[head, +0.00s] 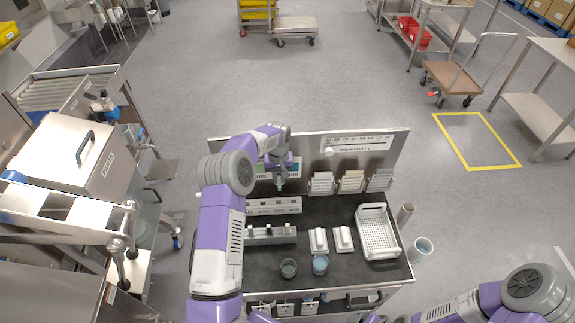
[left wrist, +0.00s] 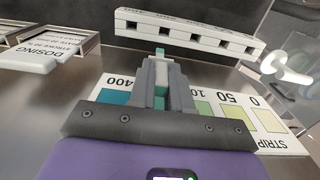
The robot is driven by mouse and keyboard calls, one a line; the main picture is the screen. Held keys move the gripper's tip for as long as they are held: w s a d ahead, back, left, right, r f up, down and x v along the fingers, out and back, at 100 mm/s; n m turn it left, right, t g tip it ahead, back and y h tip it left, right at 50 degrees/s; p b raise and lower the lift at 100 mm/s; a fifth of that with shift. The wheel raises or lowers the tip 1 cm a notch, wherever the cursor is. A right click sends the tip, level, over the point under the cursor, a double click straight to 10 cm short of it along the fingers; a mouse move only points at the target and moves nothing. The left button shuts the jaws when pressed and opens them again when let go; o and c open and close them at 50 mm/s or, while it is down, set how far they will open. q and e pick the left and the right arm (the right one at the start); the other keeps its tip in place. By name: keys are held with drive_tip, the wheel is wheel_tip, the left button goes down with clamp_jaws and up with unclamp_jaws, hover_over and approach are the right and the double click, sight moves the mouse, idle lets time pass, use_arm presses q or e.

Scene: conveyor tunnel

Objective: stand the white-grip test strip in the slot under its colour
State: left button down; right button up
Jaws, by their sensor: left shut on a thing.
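My left gripper (head: 281,186) is at the back of the bench, in front of the colour chart (head: 262,175) and above the slot block (head: 273,206). It is shut on the test strip (left wrist: 160,49), whose teal end sticks out past the fingertips in the left wrist view. The fingers hide most of its grip. The white slot block (left wrist: 190,34), with several dark slots, lies beyond the strip's end, and I see a gap between them. The chart (left wrist: 282,143) shows teal by 400 through green to pale yellow by 0. My right gripper is out of view.
A rack (head: 270,236), two white holders (head: 318,240) (head: 343,239), two cups (head: 288,268) (head: 320,264) and a white basket (head: 377,210) stand on the dark bench. Card boxes (head: 350,182) line the back panel (head: 390,150). Dark bench near the front is partly clear.

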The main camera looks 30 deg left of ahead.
use_arm(q)
drive_tip(key=shift+s+r, duration=0.15)
drive_tip(key=shift+s, duration=0.2)
drive_tip(key=f, duration=0.1)
drive_tip(key=f+b, duration=0.2)
drive_tip(key=f, duration=0.1)
drive_tip(key=shift+s+f, duration=0.1)
drive_tip(key=shift+s, duration=0.15)
drive_tip(key=shift+f+b, duration=0.35)
drive_tip(key=shift+f, duration=0.3)
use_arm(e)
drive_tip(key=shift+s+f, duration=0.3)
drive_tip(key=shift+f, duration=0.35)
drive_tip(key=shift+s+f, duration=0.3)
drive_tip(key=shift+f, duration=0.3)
use_arm(q)
drive_tip(key=shift+f+b, duration=0.2)
drive_tip(key=shift+b, duration=0.1)
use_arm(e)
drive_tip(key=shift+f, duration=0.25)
use_arm(q)
drive_tip(key=shift+a+b, duration=0.1)
drive_tip(key=shift+b, duration=0.3)
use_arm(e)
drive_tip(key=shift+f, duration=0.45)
